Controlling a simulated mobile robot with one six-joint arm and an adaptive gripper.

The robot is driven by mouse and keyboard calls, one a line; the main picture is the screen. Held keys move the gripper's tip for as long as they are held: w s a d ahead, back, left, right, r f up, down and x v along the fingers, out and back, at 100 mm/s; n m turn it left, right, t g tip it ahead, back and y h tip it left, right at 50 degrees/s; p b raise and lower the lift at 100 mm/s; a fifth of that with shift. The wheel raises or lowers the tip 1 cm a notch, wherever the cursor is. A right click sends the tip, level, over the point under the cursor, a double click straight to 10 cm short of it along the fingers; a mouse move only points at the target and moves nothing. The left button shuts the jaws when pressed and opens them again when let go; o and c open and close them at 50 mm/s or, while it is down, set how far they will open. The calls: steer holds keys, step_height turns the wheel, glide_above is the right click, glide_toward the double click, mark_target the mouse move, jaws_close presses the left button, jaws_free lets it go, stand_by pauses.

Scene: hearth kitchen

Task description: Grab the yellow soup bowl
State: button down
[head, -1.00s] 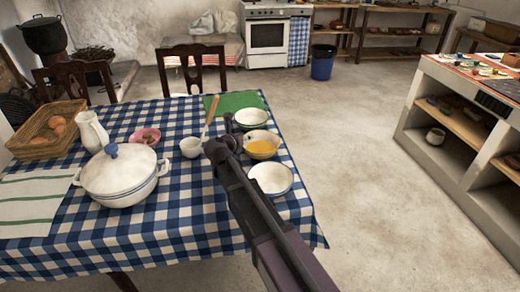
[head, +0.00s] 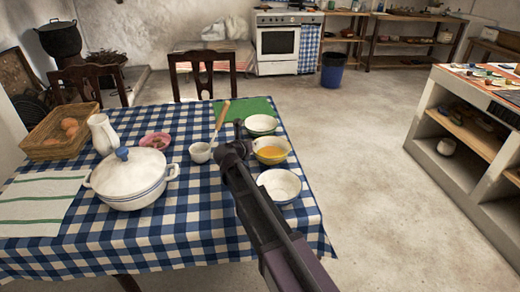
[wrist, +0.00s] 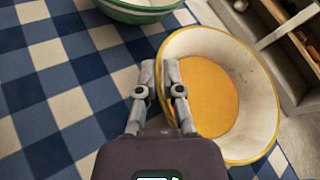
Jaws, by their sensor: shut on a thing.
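The yellow soup bowl (head: 272,152), yellow outside and pale inside with orange-yellow soup, is at the right side of the checked table. In the wrist view the bowl (wrist: 252,90) fills the right side, with soup in its bottom. My gripper (wrist: 160,68) is shut on the bowl's left rim, one finger inside and one outside. In the head view my gripper (head: 241,132) is at the bowl's left, partly hidden by my own arm. I cannot tell whether the bowl is touching the cloth.
A green-rimmed bowl (head: 261,123) stands close behind, and a white bowl (head: 279,186) close in front. The table's right edge is near.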

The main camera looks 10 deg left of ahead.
steer(key=shift+r, duration=0.2)
steer(key=shift+r+p, duration=4.55)
steer(key=shift+p, duration=0.2)
steer(key=shift+r+p, duration=0.35)
